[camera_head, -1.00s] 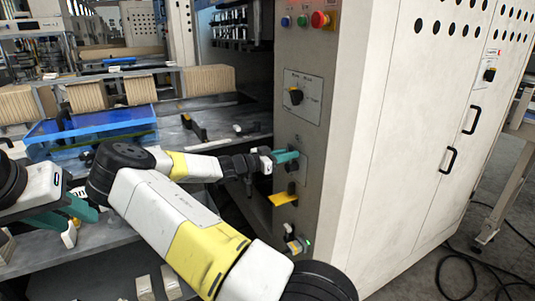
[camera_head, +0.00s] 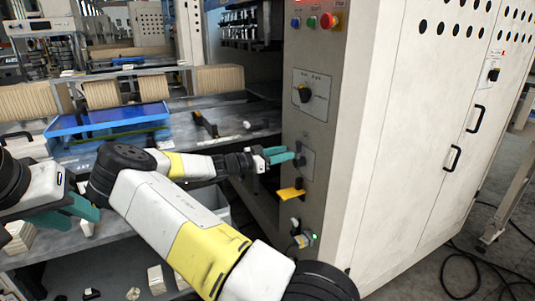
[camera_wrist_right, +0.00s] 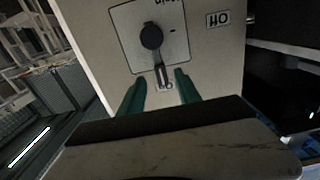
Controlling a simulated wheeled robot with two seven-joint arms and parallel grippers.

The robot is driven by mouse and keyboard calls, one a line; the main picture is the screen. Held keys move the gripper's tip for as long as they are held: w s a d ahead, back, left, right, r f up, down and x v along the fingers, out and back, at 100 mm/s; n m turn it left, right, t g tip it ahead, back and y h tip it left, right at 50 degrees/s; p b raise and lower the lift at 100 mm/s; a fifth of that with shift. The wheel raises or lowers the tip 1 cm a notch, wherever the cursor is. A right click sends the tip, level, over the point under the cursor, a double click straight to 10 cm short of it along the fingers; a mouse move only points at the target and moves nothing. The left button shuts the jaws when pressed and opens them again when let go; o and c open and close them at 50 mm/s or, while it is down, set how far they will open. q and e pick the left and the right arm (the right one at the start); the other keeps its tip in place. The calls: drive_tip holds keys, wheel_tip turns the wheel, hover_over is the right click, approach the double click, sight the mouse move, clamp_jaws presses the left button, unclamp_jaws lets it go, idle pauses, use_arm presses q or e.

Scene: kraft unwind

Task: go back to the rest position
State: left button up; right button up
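My right gripper (camera_head: 288,157) is in front of the side panel of the grey machine cabinet (camera_head: 316,225). In the right wrist view its two teal fingers (camera_wrist_right: 160,92) stand apart, with nothing held between them. The black rotary switch (camera_wrist_right: 151,37) on its pale plate lies just ahead, its lever pointing down between the fingertips. I cannot tell the exact gap to the lever. My left gripper (camera_head: 82,208) is at the left edge over the grey table, with teal fingers partly visible; its opening is unclear.
Above the right gripper are another black selector (camera_head: 305,94) and a red button (camera_head: 328,20). A yellow-handled switch (camera_head: 290,195) is just below it. A blue tray (camera_head: 105,120) and brown stacks (camera_head: 220,79) lie behind the arms. Cables lie on the right floor.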

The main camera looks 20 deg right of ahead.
drive_tip(key=shift+a, duration=0.85)
drive_tip(key=shift+s, duration=0.1)
